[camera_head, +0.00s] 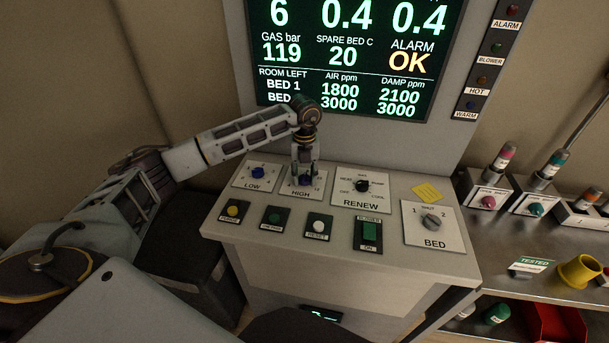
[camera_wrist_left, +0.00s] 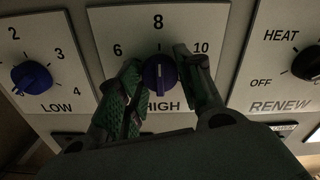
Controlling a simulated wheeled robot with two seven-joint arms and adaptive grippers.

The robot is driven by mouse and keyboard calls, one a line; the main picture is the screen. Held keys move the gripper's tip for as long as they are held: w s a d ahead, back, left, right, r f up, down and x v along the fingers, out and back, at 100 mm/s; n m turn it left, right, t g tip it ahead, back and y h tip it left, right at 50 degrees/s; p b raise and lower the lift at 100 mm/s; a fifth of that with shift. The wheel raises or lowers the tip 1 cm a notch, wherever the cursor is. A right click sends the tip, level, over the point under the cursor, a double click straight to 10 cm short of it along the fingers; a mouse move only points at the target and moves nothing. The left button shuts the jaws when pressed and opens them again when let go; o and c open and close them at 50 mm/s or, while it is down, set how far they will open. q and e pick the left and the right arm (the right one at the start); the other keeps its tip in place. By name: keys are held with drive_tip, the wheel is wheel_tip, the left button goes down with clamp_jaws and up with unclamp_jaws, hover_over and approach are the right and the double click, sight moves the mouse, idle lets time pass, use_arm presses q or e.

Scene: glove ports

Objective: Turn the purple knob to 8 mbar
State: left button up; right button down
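The purple knob (camera_wrist_left: 160,75) sits on the white HIGH plate (camera_wrist_left: 158,20), marked 6, 8 and 10 in the left wrist view. Its white line stands upright, in line with the 8. My left gripper (camera_wrist_left: 161,70) has a green-padded finger on each side of the knob and appears closed on it. In the head view my left gripper (camera_head: 305,172) points down at the HIGH plate (camera_head: 300,191) and hides much of the knob. My right gripper is not in view.
The LOW knob (camera_wrist_left: 32,78) is close on the left, the black RENEW knob (camera_head: 362,186) on the right. Buttons, a green switch (camera_head: 369,231) and the BED knob (camera_head: 431,222) are nearer the front. The screen (camera_head: 345,75) above shows 6, 0.4 and OK.

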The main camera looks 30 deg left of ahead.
use_arm(q)
drive_tip(key=o, duration=0.4)
wheel_tip(320, 180, up, 12)
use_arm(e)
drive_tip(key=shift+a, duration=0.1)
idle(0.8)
use_arm(q)
drive_tip(key=shift+r, duration=0.1)
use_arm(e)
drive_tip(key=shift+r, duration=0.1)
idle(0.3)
use_arm(q)
wheel_tip(320, 180, up, 6)
drive_tip(key=f+p, duration=0.1)
drive_tip(key=p, duration=0.5)
hover_over(304, 175)
wheel_tip(304, 175, up, 4)
drive_tip(key=p, duration=0.3)
drive_tip(key=shift+d, duration=0.1)
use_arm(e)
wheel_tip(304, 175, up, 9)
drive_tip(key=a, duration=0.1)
use_arm(q)
drive_tip(key=shift+r+p, duration=0.45)
drive_tip(key=shift+p, duration=0.15)
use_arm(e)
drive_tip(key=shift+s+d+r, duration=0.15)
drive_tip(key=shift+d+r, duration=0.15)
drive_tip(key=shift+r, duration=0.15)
